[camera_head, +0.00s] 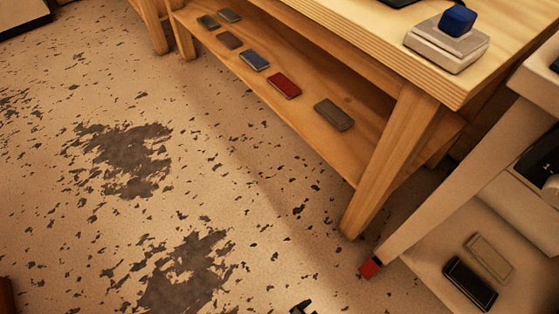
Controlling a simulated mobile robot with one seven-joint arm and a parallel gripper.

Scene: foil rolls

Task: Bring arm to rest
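A small dark piece (302,307) pokes up at the bottom edge of the head view, right of centre, over the floor. It looks like the tip of my gripper, but nearly all of it is cut off by the frame. I cannot see whether its fingers are apart or together, or whether they hold anything. The rest of my arm does not show clearly.
A wooden workbench (330,40) stands at the upper right, with several flat boxes on its lower shelf (305,113). A blue block (457,20) sits on a white device (447,45) on top. A pale stand (430,215) is at right. The speckled floor (200,130) is clear at left.

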